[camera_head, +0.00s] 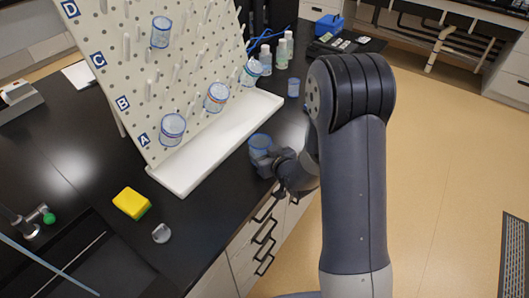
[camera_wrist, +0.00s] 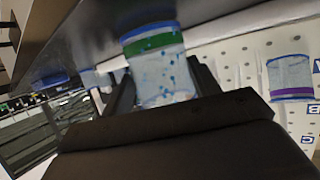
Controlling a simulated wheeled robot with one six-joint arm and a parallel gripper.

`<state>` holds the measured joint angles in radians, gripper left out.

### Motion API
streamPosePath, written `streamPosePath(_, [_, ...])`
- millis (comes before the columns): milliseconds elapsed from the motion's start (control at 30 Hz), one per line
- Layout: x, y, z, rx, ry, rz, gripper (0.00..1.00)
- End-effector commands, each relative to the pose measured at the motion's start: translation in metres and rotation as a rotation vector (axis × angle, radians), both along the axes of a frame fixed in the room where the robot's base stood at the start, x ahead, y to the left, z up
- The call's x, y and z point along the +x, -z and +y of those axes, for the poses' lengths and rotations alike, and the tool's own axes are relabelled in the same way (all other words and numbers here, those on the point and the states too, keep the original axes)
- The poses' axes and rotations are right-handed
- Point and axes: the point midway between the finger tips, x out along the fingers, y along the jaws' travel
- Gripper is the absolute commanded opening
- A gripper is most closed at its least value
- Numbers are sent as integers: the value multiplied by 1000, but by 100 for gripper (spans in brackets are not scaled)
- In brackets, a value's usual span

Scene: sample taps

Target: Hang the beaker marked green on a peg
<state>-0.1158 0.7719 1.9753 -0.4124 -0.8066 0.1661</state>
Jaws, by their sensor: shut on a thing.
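A clear beaker with a green band and blue rim (camera_wrist: 152,44) is between the fingers of my gripper (camera_wrist: 163,88) in the wrist view, with water drops on its wall. My gripper is shut on it. In the head view the same beaker (camera_head: 260,142) is at the front edge of the black bench, right of the pegboard's white tray; my gripper (camera_head: 268,162) partly hides it. I cannot tell whether its base touches the bench. The cream pegboard (camera_head: 140,75) leans behind, with many bare pegs and rows lettered A to D.
Several beakers hang on the pegboard, one with a purple band (camera_wrist: 291,93). A small beaker (camera_head: 293,87) and bottles (camera_head: 281,53) stand at the right. The white tray (camera_head: 225,140) runs under the board. A yellow sponge (camera_head: 131,202) and a sink (camera_head: 85,262) are in front.

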Motion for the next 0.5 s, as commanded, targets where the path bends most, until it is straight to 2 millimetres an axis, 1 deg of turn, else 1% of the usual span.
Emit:
streamPosePath(100, [0, 4, 0, 0, 0, 0, 36])
streamPosePath(133, [0, 3, 0, 0, 0, 0, 60])
streamPosePath(367, [0, 2, 0, 0, 0, 0, 78])
streamPosePath(400, [0, 2, 0, 0, 0, 0, 80])
streamPosePath(500, [0, 2, 0, 0, 0, 0, 80])
